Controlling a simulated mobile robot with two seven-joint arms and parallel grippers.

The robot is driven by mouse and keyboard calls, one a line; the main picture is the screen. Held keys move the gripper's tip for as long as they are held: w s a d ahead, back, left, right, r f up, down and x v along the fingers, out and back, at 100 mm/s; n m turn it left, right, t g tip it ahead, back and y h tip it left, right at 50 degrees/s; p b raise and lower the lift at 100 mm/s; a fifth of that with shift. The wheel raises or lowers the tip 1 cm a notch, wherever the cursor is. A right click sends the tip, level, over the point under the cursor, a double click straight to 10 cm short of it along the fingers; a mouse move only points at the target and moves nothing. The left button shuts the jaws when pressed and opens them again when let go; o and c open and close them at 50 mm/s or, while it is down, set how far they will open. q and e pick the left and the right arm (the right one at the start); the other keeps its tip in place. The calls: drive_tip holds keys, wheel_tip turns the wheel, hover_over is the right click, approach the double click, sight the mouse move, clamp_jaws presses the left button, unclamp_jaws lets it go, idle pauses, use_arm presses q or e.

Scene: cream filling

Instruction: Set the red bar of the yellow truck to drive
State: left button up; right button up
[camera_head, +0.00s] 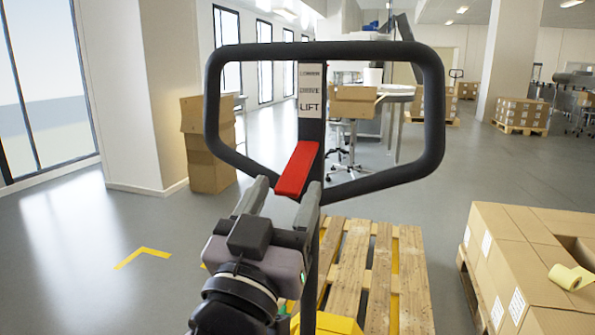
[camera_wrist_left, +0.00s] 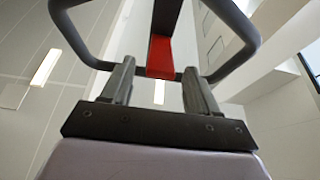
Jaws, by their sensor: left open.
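The red bar (camera_head: 296,170) sits on the upright post of the yellow truck's black handle (camera_head: 433,110), below a white label (camera_head: 311,90) reading LOWER, DRIVE and LIFT from top to bottom. The bar's upper end is below the LIFT word. A yellow part of the truck (camera_head: 330,324) shows at the bottom edge. My left gripper (camera_head: 285,192) is open at the lower end of the red bar, with its fingers on either side. In the left wrist view the red bar (camera_wrist_left: 160,56) appears between and beyond the two fingertips (camera_wrist_left: 157,72). My right gripper is not in view.
A wooden pallet (camera_head: 385,262) lies behind the handle. Cardboard boxes (camera_head: 207,150) stand by a white pillar (camera_head: 125,90). The floor at the left is clear.

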sight(301, 157)
use_arm(q)
drive_tip(key=x, duration=0.4)
drive_tip(key=shift+w+r, duration=0.1)
drive_tip(key=shift+w, duration=0.15)
drive_tip(key=shift+w+d+r, duration=0.15)
drive_tip(key=shift+w+d, duration=0.05)
drive_tip(key=shift+w, duration=0.3)
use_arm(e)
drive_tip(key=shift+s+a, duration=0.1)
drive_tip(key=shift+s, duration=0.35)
